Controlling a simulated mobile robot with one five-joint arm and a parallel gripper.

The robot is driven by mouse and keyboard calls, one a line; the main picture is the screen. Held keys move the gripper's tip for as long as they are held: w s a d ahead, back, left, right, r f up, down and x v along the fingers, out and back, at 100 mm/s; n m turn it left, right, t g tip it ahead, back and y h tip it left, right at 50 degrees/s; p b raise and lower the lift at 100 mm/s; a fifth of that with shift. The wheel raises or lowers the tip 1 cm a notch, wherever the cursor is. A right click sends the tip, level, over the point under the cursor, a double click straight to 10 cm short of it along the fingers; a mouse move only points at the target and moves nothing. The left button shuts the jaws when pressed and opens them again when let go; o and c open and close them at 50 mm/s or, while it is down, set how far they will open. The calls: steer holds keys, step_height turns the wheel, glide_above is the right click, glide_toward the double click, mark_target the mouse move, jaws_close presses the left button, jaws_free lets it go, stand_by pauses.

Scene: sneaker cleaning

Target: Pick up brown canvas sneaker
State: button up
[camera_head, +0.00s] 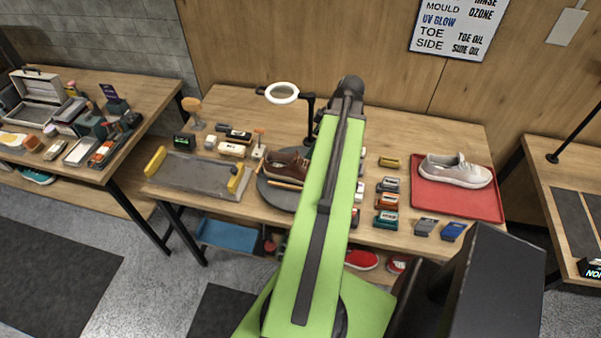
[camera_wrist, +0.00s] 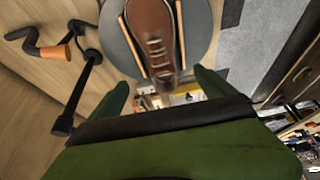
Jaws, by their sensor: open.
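The brown sneaker (camera_head: 284,162) rests on a dark round turntable (camera_head: 271,196) in the middle of the table. My arm hides part of it in the head view. In the wrist view the brown sneaker (camera_wrist: 152,28) lies ahead, between two orange-tan strips on the turntable (camera_wrist: 112,30), its laced upper showing and its far end cut off by the top edge. My gripper (camera_wrist: 160,85) is open and empty, its green fingers apart, with the sneaker's near end just beyond the gap. In the head view my gripper is hidden behind the arm.
A ring lamp (camera_head: 282,92) stands behind the turntable. A grey tray (camera_head: 205,174) with yellow-ended edges is on the left, and a red tray (camera_head: 455,206) with a pale sneaker (camera_head: 455,170) on the right. Several small brushes and boxes lie between the turntable and red tray.

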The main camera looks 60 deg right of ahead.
mark_target(301, 162)
steer(key=b+x, duration=0.7)
steer(key=x, duration=0.2)
steer(key=shift+f, duration=0.4)
steer(key=b+x, duration=0.5)
steer(key=shift+d+f, duration=0.15)
steer(key=shift+f, duration=0.05)
steer(key=shift+r, duration=0.15)
steer(key=shift+c, duration=0.4)
